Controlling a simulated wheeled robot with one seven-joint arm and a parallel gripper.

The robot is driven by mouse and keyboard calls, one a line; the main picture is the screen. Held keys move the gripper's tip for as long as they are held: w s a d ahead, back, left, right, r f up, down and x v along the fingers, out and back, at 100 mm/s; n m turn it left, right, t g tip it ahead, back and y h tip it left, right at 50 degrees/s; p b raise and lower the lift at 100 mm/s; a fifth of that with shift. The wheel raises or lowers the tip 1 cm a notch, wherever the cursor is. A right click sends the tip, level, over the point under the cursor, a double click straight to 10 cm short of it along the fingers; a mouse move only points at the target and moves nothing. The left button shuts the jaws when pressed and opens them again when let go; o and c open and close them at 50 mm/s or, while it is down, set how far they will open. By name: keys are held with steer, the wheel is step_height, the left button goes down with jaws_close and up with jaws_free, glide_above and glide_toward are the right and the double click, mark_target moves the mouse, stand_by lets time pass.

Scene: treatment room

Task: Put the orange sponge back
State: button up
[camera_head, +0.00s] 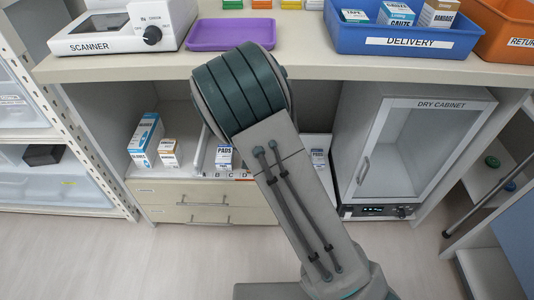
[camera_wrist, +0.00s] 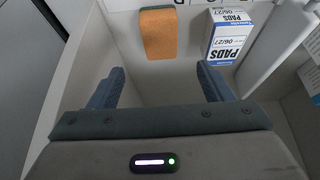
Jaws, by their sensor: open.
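In the wrist view the orange sponge (camera_wrist: 159,35) lies on the pale shelf surface, beyond my fingertips and near the labelled strip. A thin dark band shows along one end. My gripper (camera_wrist: 160,82) is open, with its two blue-grey fingers spread wide and nothing between them. The sponge is ahead of the gap, apart from both fingers. In the head view my arm covers this part of the shelf, and neither the sponge nor my gripper can be seen.
A PADS box (camera_wrist: 230,37) stands right of the sponge, close to the right finger. A pale divider (camera_wrist: 275,45) rises beyond it. In the head view, a dry cabinet (camera_head: 412,150) stands right of my arm, and the counter (camera_head: 310,66) with a purple tray (camera_head: 232,34) overhangs the shelf.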

steer(key=s+d+r+g, duration=0.1)
steer(key=s+d+r, duration=0.4)
steer(key=s, duration=0.4)
steer(key=s+d+r+g, duration=0.1)
steer(key=s+d+r, duration=0.5)
steer(key=s, duration=0.4)
steer(key=s+d+r+g, duration=0.1)
steer(key=s+d+r, duration=0.5)
steer(key=s, duration=0.3)
steer(key=shift+s+d+r+n+g, duration=0.25)
steer(key=shift+s+d+n+g, duration=0.05)
steer(key=shift+s+d+g, duration=0.1)
step_height(320, 180, up, 31)
steer(key=t+p, duration=0.1)
steer(key=p, duration=2.6)
steer(key=shift+f+t+p, duration=0.15)
steer(key=shift+t+p, duration=0.15)
